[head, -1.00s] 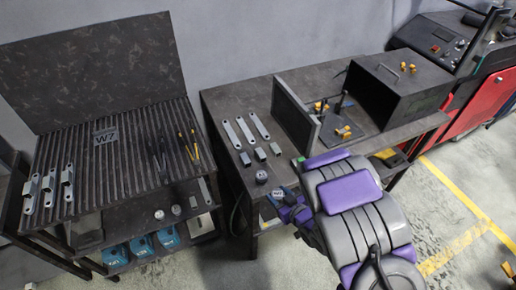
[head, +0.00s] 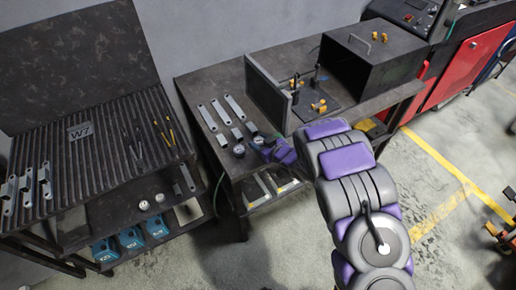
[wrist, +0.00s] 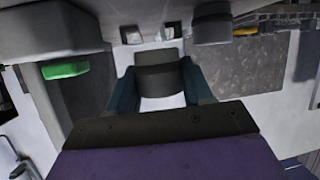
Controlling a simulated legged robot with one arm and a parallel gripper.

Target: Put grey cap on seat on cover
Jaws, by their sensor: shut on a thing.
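My gripper (head: 268,148) hangs by the front edge of the worktable, its fingers small and partly hidden in the head view. In the wrist view my gripper (wrist: 160,88) is shut on a dark grey piece, which looks like the grey cap (wrist: 158,76). In the head view a small round grey piece (head: 258,141) shows at the fingertips. Another round piece (head: 239,150) stands on the table to its left. A dark box with a handle (head: 372,62), possibly the cover, stands at the back right. I cannot make out the seat.
Several small grey blocks (head: 237,133) and flat brackets (head: 222,112) lie on the worktable (head: 208,85). An upright dark panel (head: 268,92) stands beside a plate with posts and orange clamps (head: 318,106). A ribbed rack (head: 85,155) is at left. Grey floor is open in front.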

